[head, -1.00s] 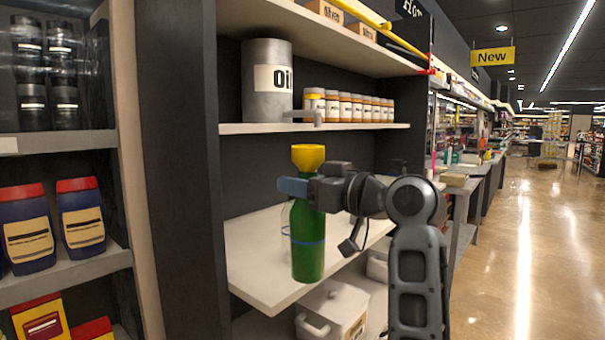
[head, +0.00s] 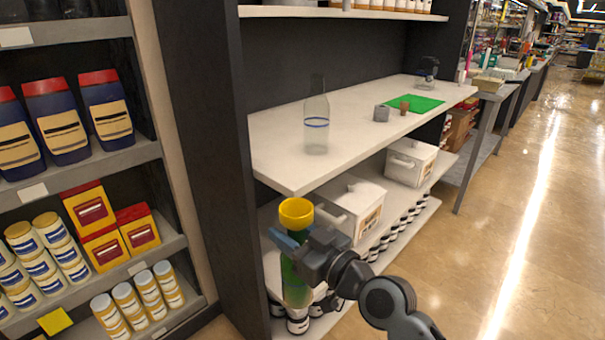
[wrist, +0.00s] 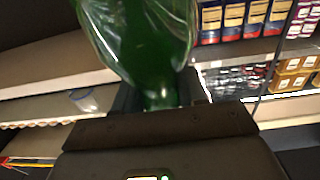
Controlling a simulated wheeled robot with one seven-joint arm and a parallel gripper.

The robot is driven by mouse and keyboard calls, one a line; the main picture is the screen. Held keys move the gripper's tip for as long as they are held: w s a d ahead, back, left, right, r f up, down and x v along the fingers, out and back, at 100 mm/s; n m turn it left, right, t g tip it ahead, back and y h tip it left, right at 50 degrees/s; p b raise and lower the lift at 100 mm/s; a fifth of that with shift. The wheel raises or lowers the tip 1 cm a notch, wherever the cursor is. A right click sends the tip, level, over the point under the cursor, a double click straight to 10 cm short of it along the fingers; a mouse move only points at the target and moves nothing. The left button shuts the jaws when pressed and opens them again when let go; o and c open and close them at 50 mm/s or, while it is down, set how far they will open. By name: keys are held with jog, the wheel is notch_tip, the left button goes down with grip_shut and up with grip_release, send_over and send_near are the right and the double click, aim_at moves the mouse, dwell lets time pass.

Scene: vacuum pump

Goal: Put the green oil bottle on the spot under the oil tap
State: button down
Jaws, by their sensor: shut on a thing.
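The green oil bottle (head: 296,288) is upright, with a yellow funnel-like top (head: 296,213). My gripper (head: 290,246) is shut on it just below the yellow top and holds it in the air, in front of the shelf unit and clear of the white counter's front edge. In the wrist view the green glass (wrist: 140,35) fills the upper middle, between the jaws (wrist: 160,100). The oil tap is out of the head view now.
Further right on the counter are a grey block (head: 381,113), a small brown cup (head: 404,106) and a green mat (head: 425,103). White boxes (head: 350,205) and several jars fill the shelves below. A dark upright panel (head: 205,130) stands left. Floor at right is clear.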

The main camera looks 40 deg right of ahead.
jog(key=s+a+f, duration=0.1)
jog(key=a+f, duration=0.4)
jog(key=f, duration=0.6)
jog(key=s+a+f, duration=0.1)
jog(key=a+f, duration=0.3)
jog(key=f, duration=0.8)
jog(key=shift+s+a+f, duration=0.2)
jog(key=shift+s+a, duration=0.05)
jog(key=shift+a, duration=0.15)
